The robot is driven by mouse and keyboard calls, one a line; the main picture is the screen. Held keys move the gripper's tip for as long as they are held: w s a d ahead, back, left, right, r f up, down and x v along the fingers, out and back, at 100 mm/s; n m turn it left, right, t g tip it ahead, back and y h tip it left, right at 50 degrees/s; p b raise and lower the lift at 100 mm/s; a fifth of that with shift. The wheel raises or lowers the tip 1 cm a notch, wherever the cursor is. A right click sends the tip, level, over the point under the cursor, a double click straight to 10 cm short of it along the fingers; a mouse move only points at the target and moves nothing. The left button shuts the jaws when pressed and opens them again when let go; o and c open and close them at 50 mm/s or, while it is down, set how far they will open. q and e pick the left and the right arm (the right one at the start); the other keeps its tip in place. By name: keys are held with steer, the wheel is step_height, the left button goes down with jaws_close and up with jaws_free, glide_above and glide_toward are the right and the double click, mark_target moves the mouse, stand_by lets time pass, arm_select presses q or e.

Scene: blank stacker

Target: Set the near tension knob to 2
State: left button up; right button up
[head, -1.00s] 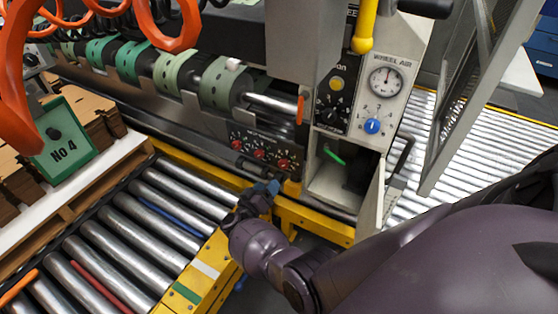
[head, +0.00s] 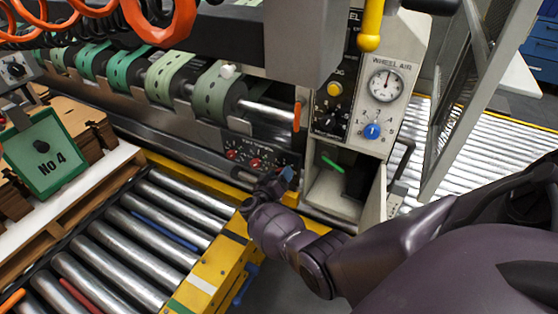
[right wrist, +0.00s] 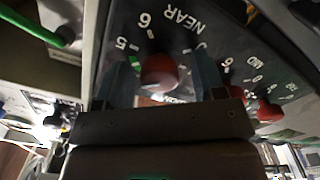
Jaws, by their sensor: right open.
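The near tension knob (right wrist: 158,72) is red and sits beside the upside-down word NEAR in the right wrist view. A dial with numbers, 5 and 6 among them, surrounds it, with a green mark close to the 5. I cannot tell which number the knob points to. My right gripper (right wrist: 164,80) is open, with one blue-grey finger on each side of the knob; contact is not clear. In the head view my right gripper (head: 284,178) is at the tension panel (head: 243,144) and hides the near knob. My left gripper is not in view.
The mid knob (right wrist: 268,110) is close beside the right finger in the wrist view. Two other red knobs, the far one (head: 232,154) and the middle one (head: 255,162), show in the head view. An open compartment (head: 335,205) and a roller conveyor (head: 125,235) are nearby.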

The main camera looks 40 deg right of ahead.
steer(key=shift+c, duration=0.3)
steer(key=c, duration=0.9)
steer(key=shift+o, duration=0.2)
